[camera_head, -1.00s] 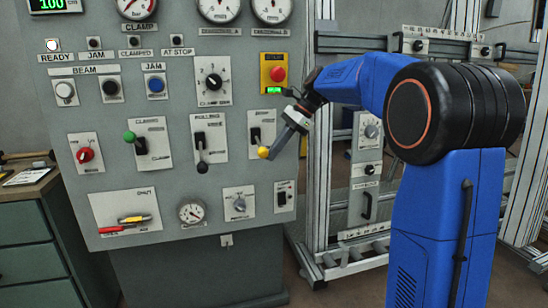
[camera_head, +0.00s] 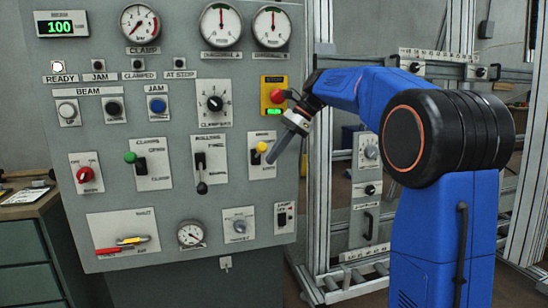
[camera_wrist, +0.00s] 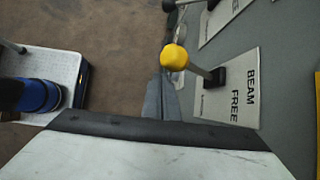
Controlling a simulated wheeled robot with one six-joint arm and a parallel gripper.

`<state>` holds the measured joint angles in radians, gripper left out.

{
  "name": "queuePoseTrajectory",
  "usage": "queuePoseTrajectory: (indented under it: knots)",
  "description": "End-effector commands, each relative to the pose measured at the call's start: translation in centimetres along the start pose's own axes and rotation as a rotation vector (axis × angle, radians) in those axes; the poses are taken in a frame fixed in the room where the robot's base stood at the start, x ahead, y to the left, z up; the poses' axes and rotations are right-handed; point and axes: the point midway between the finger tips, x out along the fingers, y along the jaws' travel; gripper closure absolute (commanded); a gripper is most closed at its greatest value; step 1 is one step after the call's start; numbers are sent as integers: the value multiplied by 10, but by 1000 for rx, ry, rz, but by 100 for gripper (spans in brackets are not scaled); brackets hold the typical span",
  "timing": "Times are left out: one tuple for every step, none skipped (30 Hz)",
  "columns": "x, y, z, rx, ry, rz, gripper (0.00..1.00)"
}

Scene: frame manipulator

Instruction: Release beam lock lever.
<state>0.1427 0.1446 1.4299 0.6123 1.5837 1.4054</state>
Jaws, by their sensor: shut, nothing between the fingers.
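The beam lock lever has a yellow knob (camera_head: 262,147) on a short stalk and sits on a white plate at the right side of the grey panel. Its knob now stands in the upper half of the plate. In the wrist view the yellow knob (camera_wrist: 174,56) sticks out from the panel, beside a plate (camera_wrist: 235,90) lettered BEAM FREE. My gripper (camera_head: 271,159) is shut and empty, its tips just below and right of the knob. In the wrist view the closed fingers (camera_wrist: 163,95) lie close by the knob; I cannot tell whether they touch.
A red button on a yellow box (camera_head: 275,96) sits just above the lever, close to my wrist. A lever with a dark knob (camera_head: 202,188) and a green-knobbed lever (camera_head: 130,157) are to the left. A metal frame (camera_head: 318,200) stands right of the panel.

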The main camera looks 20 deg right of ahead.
Motion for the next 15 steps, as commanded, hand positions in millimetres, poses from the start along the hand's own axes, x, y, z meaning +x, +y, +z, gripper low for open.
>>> queuePoseTrajectory:
  knots:
    - [-1, 0, 1, 0, 0, -1, 100]
    - [-2, 0, 1, 0, 0, -1, 100]
    - [-3, -1, 2, 0, 0, -1, 100]
    - [-4, -1, 3, 0, 0, -1, 100]
    - [-5, -1, 3, 0, 0, -2, 100]
    - [-6, -1, 4, 0, 0, -1, 100]
    - [-7, -1, 5, 0, 0, -1, 100]
    - [-8, -1, 6, 0, 0, -1, 100]
    - [-10, -1, 6, 1, 0, -1, 100]
    - [-10, -1, 7, 1, 0, 0, 100]
    - [-11, -1, 7, 0, 0, 0, 100]
    - [-12, -1, 8, 0, 0, 0, 100]
    - [-12, -1, 8, 0, 0, 0, 100]
    - [-12, -1, 8, 0, 0, 0, 100]
    - [-12, -1, 8, 0, 0, 0, 100]
